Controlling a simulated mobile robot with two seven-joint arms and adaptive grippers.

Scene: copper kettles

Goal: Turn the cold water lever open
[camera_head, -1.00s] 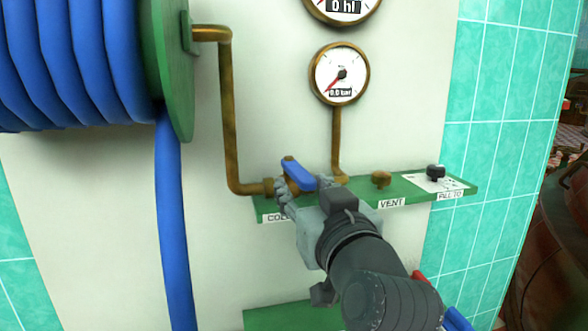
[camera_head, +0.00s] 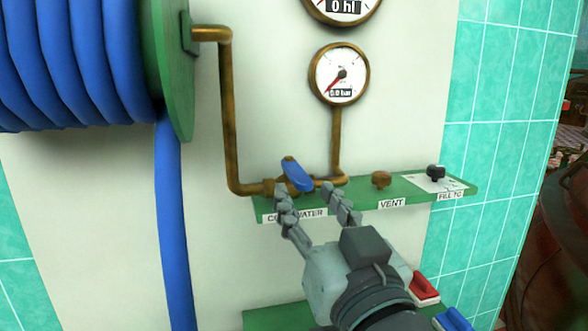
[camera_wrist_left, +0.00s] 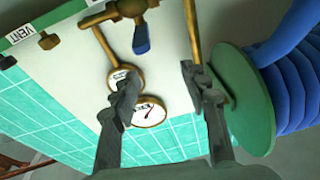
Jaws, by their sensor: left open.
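The cold water lever (camera_head: 297,174) is a blue handle on a brass valve. It sits above the partly covered COLD WATER label (camera_head: 311,213) on a green shelf, and slants down to the right. It also shows in the left wrist view (camera_wrist_left: 141,38), at the top middle. My left gripper (camera_head: 310,200) is open and empty, its fingers spread just below and in front of the lever, apart from it as far as I can tell. In the left wrist view the fingers (camera_wrist_left: 160,85) stand wide apart, with the lever beyond them. My right gripper is not in view.
The brass VENT knob (camera_head: 381,180) and black FILL TO knob (camera_head: 436,172) stand to the right on the green shelf (camera_head: 405,200). Gauges (camera_head: 339,73) hang above. A blue hose reel (camera_head: 75,65) is at left.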

